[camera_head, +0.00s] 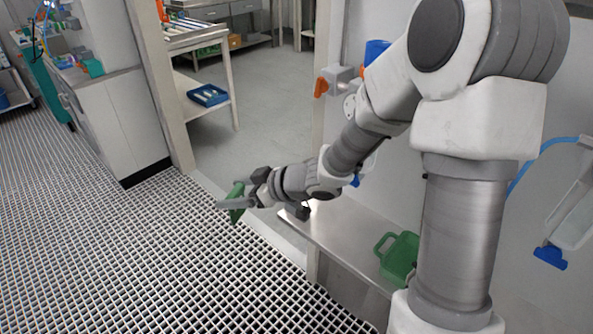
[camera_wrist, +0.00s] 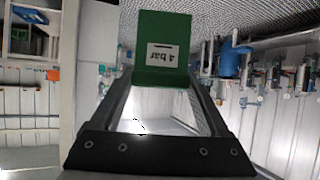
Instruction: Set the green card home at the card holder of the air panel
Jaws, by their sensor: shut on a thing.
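My gripper (camera_head: 233,202) is shut on a green card (camera_head: 237,190), held out over the grated floor beside the doorway. In the wrist view the green card (camera_wrist: 163,42) sits between the fingertips (camera_wrist: 160,80). Its white label reads "4 bar" and appears upside down. The card is clear of any surface around it. I cannot make out the air panel's card holder in either view.
A white cabinet (camera_head: 118,125) stands at the left, and a table with a blue tray (camera_head: 208,95) is beyond the doorway. An orange-handled valve (camera_head: 321,87) is on the wall. The grated floor (camera_head: 130,250) is clear.

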